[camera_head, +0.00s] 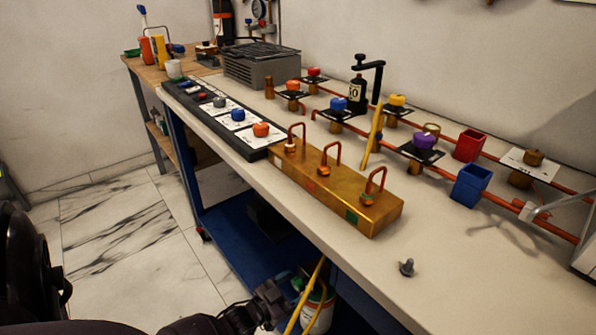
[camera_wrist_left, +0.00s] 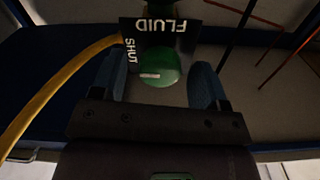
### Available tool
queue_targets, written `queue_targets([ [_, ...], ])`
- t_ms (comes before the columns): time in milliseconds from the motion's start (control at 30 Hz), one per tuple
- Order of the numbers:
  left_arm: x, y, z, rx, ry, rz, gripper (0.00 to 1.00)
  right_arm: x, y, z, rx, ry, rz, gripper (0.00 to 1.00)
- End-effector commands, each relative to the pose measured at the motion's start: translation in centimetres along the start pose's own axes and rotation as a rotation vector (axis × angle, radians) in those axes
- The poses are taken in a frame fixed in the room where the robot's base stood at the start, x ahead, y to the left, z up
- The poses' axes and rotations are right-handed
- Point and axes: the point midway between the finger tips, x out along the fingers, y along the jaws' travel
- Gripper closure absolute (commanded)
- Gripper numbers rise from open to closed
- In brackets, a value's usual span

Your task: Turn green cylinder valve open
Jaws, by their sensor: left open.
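In the head view my left gripper (camera_head: 284,296) is low in front of the bench, beside a white and green cylinder (camera_head: 319,307) that is partly hidden under the bench. My right gripper is not in view.
A yellow hose (camera_head: 307,290) runs down beside the cylinder and also crosses the left of the wrist view (camera_wrist_left: 55,85). The bench top (camera_head: 480,290) overhangs the cylinder. A brass block (camera_head: 335,192) with hooked pipes and several coloured valves stand on the bench.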

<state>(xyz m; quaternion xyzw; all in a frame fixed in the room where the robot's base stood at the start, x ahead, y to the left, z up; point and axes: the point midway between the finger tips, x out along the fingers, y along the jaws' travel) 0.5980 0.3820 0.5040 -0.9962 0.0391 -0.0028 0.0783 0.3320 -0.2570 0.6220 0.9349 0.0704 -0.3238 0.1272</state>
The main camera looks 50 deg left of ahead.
Motion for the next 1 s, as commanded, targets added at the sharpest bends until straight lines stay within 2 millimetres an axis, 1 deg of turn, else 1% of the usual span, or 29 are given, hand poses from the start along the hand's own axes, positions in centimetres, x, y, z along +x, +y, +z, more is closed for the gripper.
queue_targets([
  [100, 0.76, -0.01, 0.08, 0.0, -0.001, 0.0, 0.32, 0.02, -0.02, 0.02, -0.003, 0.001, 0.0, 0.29],
  [200, 1.04, -0.02, 0.01, 0.0, 0.0, 0.0, 0.32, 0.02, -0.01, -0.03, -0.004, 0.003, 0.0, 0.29],
  [433, 1.09, -0.03, -0.04, 0.001, 0.0, 0.0, 0.32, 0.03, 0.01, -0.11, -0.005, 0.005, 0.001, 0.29],
  [467, 1.09, -0.03, -0.04, 0.001, 0.0, 0.0, 0.34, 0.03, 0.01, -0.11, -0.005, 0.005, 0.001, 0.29],
  [500, 1.09, -0.02, -0.04, 0.001, 0.0, 0.0, 0.4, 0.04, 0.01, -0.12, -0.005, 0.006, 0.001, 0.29],
  [767, 1.07, -0.01, -0.03, 0.0, 0.0, 0.0, 0.8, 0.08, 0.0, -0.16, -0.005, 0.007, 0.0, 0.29],
  [800, 1.07, -0.01, -0.03, 0.0, 0.0, 0.0, 0.82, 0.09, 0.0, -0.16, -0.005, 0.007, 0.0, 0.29],
  [1000, 1.07, -0.01, -0.06, -0.016, 0.001, 0.0, 0.82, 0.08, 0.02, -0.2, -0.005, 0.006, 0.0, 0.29],
])
